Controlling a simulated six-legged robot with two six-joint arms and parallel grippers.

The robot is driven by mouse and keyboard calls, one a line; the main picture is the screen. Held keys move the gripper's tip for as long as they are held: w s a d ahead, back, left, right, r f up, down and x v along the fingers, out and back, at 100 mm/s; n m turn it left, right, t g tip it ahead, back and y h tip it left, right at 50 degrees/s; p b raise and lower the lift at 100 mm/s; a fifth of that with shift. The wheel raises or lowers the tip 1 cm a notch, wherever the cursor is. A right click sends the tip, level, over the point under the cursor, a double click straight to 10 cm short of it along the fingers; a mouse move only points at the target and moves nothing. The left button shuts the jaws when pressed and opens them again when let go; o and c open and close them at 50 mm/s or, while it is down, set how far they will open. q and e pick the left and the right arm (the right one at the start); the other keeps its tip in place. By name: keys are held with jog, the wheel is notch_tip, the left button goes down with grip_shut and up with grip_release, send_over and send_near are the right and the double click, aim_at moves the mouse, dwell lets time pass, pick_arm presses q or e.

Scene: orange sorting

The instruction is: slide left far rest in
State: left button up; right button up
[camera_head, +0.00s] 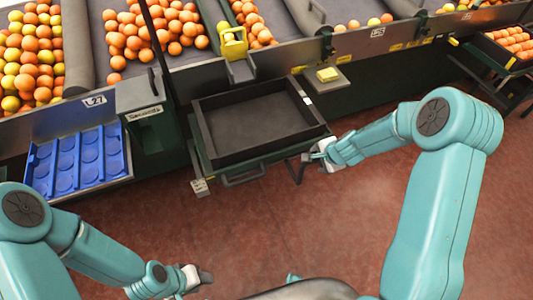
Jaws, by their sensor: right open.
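An empty black crate (207,137) sits on a dark green stand (215,166) below the sorting line, with a handle at its front. I cannot tell for certain which part is the left far rest; the crate may hide it. My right gripper (312,157) is open and empty beside the stand's front right corner, near a dark bracket (290,170). My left gripper (203,279) is low at the bottom of the picture, over the floor and well short of the stand. Its fingers are too small to tell open from shut.
A blue tray (128,165) with round hollows is at the left. A yellow gate (233,43) stands behind the crate, and a yellow pad (327,74) lies on a small shelf to its right. Oranges fill the lanes behind. The red floor (300,225) in front is clear.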

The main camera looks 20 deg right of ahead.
jog(key=shift+r+p, duration=3.3)
jog(key=shift+r, duration=0.2)
jog(key=shift+f, duration=0.1)
jog(key=shift+a, duration=0.2)
jog(key=s+a+f+n+g+y, duration=0.25)
jog(key=s+a+f+n, duration=0.4)
jog(key=s+a, duration=0.6)
jog(key=s+a+f+n+g, duration=0.1)
jog(key=s+a+n+g, duration=0.2)
jog(key=s+a+n, duration=0.4)
jog(key=s+n+y, duration=0.1)
jog(key=s, duration=0.3)
jog(key=shift+a+f+n, duration=0.25)
jog(key=shift+f+n, duration=0.05)
jog(key=shift+n, duration=0.05)
